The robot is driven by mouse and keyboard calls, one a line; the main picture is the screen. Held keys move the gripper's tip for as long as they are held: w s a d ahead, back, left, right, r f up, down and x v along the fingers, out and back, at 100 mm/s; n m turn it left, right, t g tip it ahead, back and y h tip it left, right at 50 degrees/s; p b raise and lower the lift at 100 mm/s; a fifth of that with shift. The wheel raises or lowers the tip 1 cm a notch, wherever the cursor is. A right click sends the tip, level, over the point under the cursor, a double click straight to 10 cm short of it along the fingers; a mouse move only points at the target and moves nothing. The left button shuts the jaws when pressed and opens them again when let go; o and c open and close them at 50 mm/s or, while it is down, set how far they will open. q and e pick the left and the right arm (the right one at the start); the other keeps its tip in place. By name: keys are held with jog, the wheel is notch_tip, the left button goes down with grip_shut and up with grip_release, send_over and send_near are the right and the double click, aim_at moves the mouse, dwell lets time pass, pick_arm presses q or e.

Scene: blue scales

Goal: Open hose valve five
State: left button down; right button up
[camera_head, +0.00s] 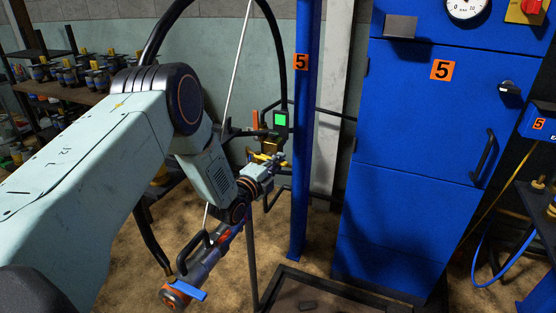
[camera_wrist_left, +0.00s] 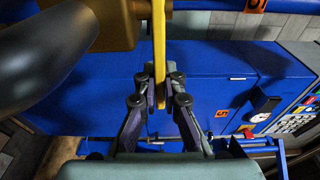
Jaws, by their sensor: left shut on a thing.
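The yellow valve lever (camera_head: 262,157) is beside the blue post, partly hidden by my left gripper in the head view. In the wrist view the yellow lever (camera_wrist_left: 159,50) runs straight down from a brass valve body (camera_wrist_left: 118,22) into my left gripper (camera_wrist_left: 160,92). The fingers are shut on it, one on each side. In the head view my left gripper (camera_head: 274,168) is at the lever, left of the post. A thick black hose (camera_wrist_left: 50,55) is close to the brass body. My right gripper is not in view.
A blue post (camera_head: 306,130) with an orange 5 label stands close right of the gripper. A small green display (camera_head: 281,120) is just above. A blue cabinet (camera_head: 425,115), also marked 5, stands to the right. A dark-rimmed tray (camera_head: 275,283) is on the floor. Shelves with fittings (camera_head: 80,75) stand left.

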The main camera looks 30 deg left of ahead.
pick_arm(q)
jog(key=shift+a+r, duration=0.1)
jog(key=c, duration=1.4)
grip_release()
jog(key=shift+c, duration=0.2)
jog(key=shift+s, duration=0.1)
jog(key=s, duration=1.1)
jog(key=shift+s+a, duration=0.35)
jog(key=shift+c, duration=0.2)
